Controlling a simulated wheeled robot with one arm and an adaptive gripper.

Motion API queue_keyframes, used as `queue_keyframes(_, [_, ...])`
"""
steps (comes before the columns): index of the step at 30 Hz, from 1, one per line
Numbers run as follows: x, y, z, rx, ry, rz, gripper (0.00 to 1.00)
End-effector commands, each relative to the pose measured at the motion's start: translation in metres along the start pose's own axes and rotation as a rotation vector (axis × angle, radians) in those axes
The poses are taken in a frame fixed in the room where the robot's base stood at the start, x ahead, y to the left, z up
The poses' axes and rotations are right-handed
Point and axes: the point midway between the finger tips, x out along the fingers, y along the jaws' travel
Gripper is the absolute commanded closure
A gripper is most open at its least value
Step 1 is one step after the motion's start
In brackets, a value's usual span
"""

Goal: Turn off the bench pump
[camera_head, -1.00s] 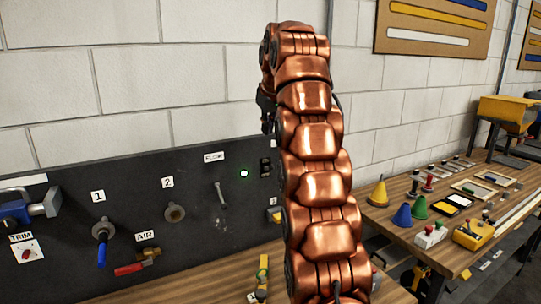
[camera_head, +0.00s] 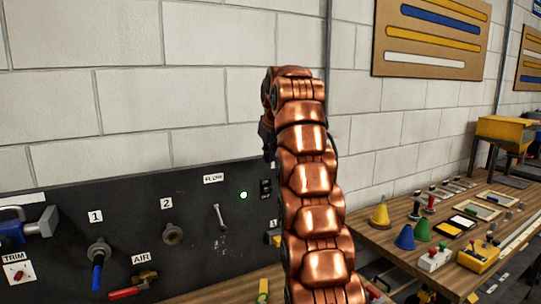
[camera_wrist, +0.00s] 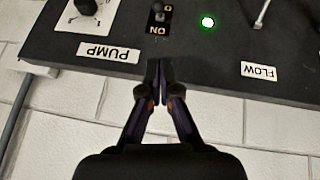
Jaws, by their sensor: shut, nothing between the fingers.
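The black panel on the wall carries a small black rocker or toggle switch (camera_wrist: 158,14) marked O and ON, upside down in the wrist view. The head view also shows this switch (camera_head: 266,188), right of a lit green lamp (camera_head: 243,195). The lamp is also lit in the wrist view (camera_wrist: 208,22). A white PUMP label (camera_wrist: 110,52) lies to the left of the switch there. I cannot tell which way the switch is set. My gripper (camera_wrist: 158,68) is shut and empty, its tips pointing toward the switch and apart from it. In the head view my arm hides part of the panel.
A dial knob (camera_wrist: 86,6) is near the PUMP label. A FLOW label (camera_head: 213,178) and lever (camera_head: 219,215) are left of the lamp. A valve with a red handle (camera_head: 125,293) and a blue-handled tap (camera_head: 98,270) are further left. Blank brick wall is above the panel.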

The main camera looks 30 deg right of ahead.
Motion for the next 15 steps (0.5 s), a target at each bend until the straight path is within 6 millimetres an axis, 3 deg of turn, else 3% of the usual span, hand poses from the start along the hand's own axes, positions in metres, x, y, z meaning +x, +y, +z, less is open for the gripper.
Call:
queue_keyframes(1, [0.013,0.000,0.003,0.001,-0.003,0.000,1.00])
queue_keyframes(6, [0.036,0.001,0.002,0.001,0.000,0.001,1.00])
queue_keyframes(15, [0.064,0.001,0.011,0.003,0.003,0.003,1.00])
